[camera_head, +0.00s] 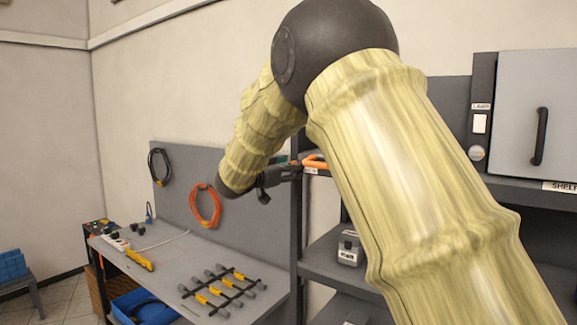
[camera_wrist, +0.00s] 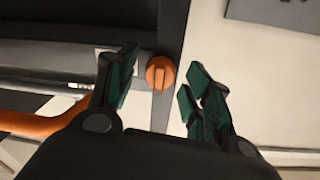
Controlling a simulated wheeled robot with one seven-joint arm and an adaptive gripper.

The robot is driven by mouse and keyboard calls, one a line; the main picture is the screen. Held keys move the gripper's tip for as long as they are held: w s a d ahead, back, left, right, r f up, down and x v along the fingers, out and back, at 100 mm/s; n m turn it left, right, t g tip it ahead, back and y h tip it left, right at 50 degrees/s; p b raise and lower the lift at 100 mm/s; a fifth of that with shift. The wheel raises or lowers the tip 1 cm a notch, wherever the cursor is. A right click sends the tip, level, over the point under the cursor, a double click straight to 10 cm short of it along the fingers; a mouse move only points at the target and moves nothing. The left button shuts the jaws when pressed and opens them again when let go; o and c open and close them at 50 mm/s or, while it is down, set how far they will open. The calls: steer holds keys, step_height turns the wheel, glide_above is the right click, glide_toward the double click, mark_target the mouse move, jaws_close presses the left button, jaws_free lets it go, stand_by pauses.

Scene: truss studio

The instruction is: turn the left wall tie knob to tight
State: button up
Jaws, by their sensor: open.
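An orange round knob (camera_wrist: 160,73) with a raised grip bar sits beside a dark upright post in the wrist view. The grip bar looks roughly up-and-down in that picture. My gripper (camera_wrist: 163,77) is open, with one green-padded finger on each side of the knob and a gap at both sides. I cannot tell how far the fingertips are from the knob in depth. In the head view my gripper (camera_head: 283,174) is at the rack post, and I cannot make out the knob there. Any tight or loose marking is unreadable.
An orange curved piece (camera_wrist: 35,123) lies left of my gripper in the wrist view; an orange piece (camera_head: 315,162) also shows by the rack. A grey shelf unit (camera_head: 330,262) stands right. A workbench (camera_head: 172,262) with clamps and a pegboard (camera_head: 245,225) are left.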

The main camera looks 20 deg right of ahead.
steer(key=c, duration=1)
steer(key=shift+c, duration=0.2)
steer(key=shift+f+b, duration=0.15)
steer(key=shift+b, duration=0.3)
steer(key=m+y+b, duration=0.1)
steer(key=m+b, duration=1.6)
steer(key=b, duration=0.7)
steer(key=shift+f, duration=0.1)
